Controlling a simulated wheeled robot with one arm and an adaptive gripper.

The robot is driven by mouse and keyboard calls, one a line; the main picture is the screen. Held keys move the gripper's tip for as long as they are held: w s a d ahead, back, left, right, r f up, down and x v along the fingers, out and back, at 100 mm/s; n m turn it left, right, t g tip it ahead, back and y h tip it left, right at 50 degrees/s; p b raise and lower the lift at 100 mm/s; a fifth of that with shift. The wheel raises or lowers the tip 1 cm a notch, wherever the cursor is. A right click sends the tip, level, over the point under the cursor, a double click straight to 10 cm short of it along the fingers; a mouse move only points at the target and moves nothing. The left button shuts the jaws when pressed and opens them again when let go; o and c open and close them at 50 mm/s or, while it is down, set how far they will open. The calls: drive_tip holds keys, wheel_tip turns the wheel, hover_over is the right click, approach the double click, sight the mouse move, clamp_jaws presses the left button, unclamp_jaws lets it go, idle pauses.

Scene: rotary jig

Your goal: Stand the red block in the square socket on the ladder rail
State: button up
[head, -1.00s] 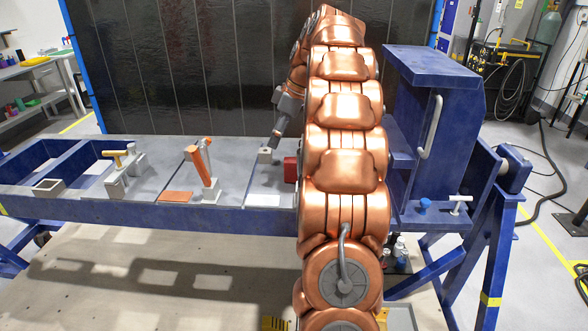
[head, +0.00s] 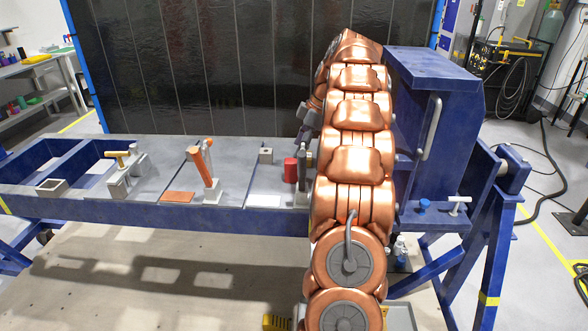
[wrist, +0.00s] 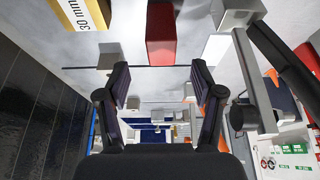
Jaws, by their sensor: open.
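The red block (head: 290,168) stands upright on the grey plate of the blue frame, just left of my arm. It also shows at the top middle of the wrist view (wrist: 161,38). My gripper (wrist: 160,78) is open and empty, with its two fingers spread and the block beyond the fingertips, not between them. In the head view my gripper is partly hidden by my arm. A hollow square socket (head: 47,193) sits on the frame's near rail at the far left, and nothing shows in it.
A small grey block with a hole (head: 265,156) is behind the red block. A dark upright piece stands right beside it. A yellow "30 mm" label (wrist: 82,14) shows in the wrist view.

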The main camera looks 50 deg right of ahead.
sight(295, 160)
drive_tip(key=shift+s+p+x, duration=0.1)
drive_tip(key=shift+p+x, duration=0.45)
drive_tip(key=shift+x, duration=0.2)
drive_tip(key=shift+s+p+x, duration=0.15)
drive_tip(key=shift+p+x, duration=0.35)
drive_tip(key=shift+x, duration=0.25)
drive_tip(key=shift+p+x, duration=0.35)
drive_tip(key=shift+x, duration=0.95)
drive_tip(key=shift+c, duration=0.2)
clamp_jaws()
